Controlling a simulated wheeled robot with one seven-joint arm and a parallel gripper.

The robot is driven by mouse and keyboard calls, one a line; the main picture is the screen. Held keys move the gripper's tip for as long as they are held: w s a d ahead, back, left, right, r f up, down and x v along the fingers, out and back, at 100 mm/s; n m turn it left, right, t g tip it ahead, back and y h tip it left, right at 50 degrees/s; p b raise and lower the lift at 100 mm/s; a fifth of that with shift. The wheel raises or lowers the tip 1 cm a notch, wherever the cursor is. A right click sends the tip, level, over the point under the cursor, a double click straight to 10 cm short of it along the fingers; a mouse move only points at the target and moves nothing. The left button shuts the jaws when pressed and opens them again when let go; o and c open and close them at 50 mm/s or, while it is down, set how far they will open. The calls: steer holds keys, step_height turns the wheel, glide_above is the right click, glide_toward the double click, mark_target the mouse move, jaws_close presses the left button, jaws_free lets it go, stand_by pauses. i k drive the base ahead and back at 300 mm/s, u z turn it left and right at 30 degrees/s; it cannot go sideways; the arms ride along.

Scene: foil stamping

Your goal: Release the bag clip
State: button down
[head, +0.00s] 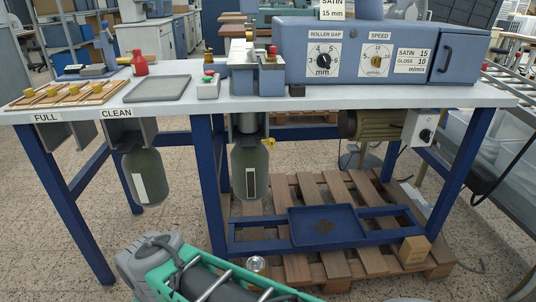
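A grey-green bag (250,178) with a label hangs under the table from the machine's grey outlet (249,122). A small yellow piece, which looks like the bag clip (268,143), is at the right side of the bag's neck. It is too small to tell whether it is fastened. A second similar bag (143,176) hangs further left, with no yellow piece visible on it. My gripper is not in view.
The table (330,98) has blue legs. Beneath it are a wooden pallet (345,190), a blue tray (325,226) and a brown motor (370,125). Floor shows between the two bags.

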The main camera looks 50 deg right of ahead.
mark_target(270, 142)
steer(key=z, duration=0.55)
steer(key=k, duration=1.3)
steer(key=z, duration=0.2)
steer(key=i, duration=0.3)
steer(key=u, duration=0.9)
steer(key=i, duration=1.5)
steer(key=z, duration=0.7)
